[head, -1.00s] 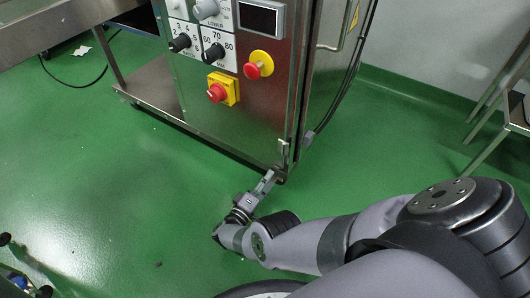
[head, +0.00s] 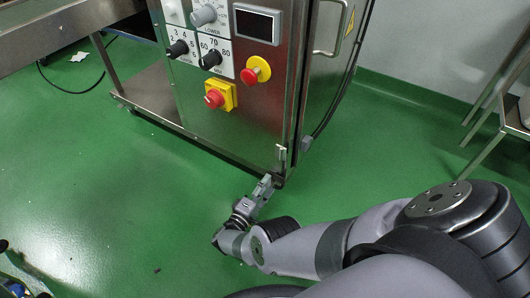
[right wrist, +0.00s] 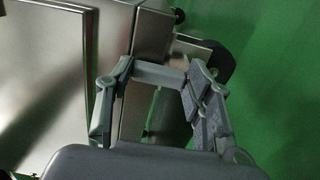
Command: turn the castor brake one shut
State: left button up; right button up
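My right gripper (head: 267,183) is low by the floor at the bottom front corner of the steel machine (head: 255,135). In the right wrist view the gripper (right wrist: 155,82) has its two fingers spread wide apart. A grey bar (right wrist: 160,75) spans the space near the fingertips; I cannot tell whether the fingers touch it. A dark rounded part, which looks like a castor (right wrist: 221,66), shows just beyond the right finger. The castor brake itself is not clear in either view.
The machine front carries a red emergency button (head: 250,76), a red-and-yellow switch (head: 214,98) and black dials. A cable runs down its right side. A steel stand (head: 490,150) is at the right. Green floor (head: 120,200) is open left of my arm.

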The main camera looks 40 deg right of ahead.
jog(key=o, duration=0.5)
jog(key=shift+c, duration=0.2)
